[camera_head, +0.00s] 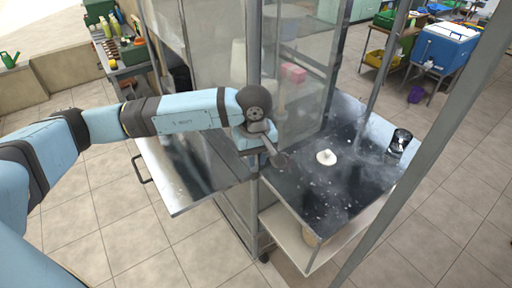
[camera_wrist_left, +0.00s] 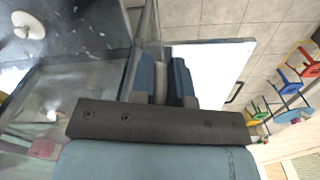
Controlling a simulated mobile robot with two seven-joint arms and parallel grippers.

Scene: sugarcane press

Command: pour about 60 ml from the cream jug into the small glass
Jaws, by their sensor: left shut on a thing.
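My left gripper (camera_head: 272,150) is at the near edge of the dark worktop, beside the metal post. A clear, dark-looking glass vessel (camera_head: 400,141) stands near the worktop's right edge. I cannot identify the cream jug for certain. My right gripper is not in view.
The dark worktop (camera_head: 345,195) has white specks and mostly free room. Metal posts (camera_head: 437,140) and clear panels (camera_head: 300,105) stand close around it. A lower metal panel with a handle (camera_head: 187,190) lies left of the post. A blue cooler (camera_head: 445,45) is at the back right.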

